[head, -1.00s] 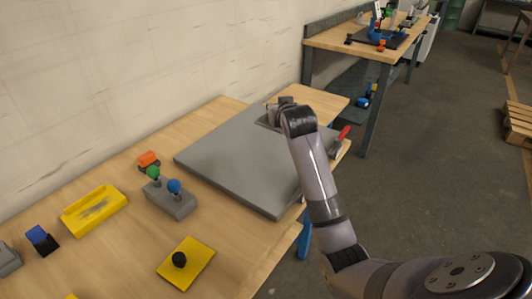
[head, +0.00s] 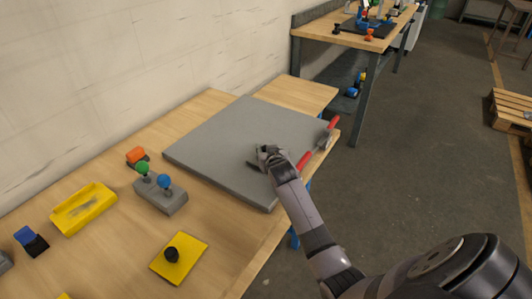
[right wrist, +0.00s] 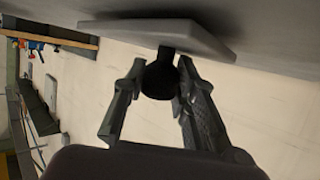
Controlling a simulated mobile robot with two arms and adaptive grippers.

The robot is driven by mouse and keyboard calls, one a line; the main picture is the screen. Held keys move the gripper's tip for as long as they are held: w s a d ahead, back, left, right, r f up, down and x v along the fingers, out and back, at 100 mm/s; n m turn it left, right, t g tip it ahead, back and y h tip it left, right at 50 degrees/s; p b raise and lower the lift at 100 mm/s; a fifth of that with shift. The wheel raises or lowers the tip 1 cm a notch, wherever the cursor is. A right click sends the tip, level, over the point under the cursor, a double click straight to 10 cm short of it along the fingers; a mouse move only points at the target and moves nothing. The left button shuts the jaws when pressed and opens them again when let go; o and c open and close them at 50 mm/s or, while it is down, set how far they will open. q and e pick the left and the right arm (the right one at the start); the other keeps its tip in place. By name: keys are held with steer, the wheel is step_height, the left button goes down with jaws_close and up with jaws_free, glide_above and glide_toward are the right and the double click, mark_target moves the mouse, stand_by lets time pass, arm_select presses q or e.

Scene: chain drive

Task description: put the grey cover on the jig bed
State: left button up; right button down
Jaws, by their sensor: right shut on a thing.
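The grey cover (right wrist: 165,38) is a flat plate with a black knob (right wrist: 160,78), seen in the right wrist view. My right gripper (right wrist: 158,80) has its two fingers shut on this knob. In the head view, my right gripper (head: 264,160) is over the front right part of the jig bed (head: 225,135), a large flat grey slab on the bench. The cover is hard to tell from the bed there, being grey on grey and partly hidden by the gripper. I cannot tell whether it touches the bed. My left gripper is not in view.
Red-handled clamps (head: 333,123) stand at the bed's right edge. Left of the bed are a grey block (head: 160,199) with green and blue knobs, an orange part (head: 136,155), a yellow tray (head: 83,208) and a yellow plate (head: 179,260) with a black knob.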

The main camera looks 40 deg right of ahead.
steer(key=shift+f, duration=0.35)
steer(key=shift+f, duration=0.1)
steer(key=c, duration=1.3)
jaws_free()
steer(key=v, duration=1.2)
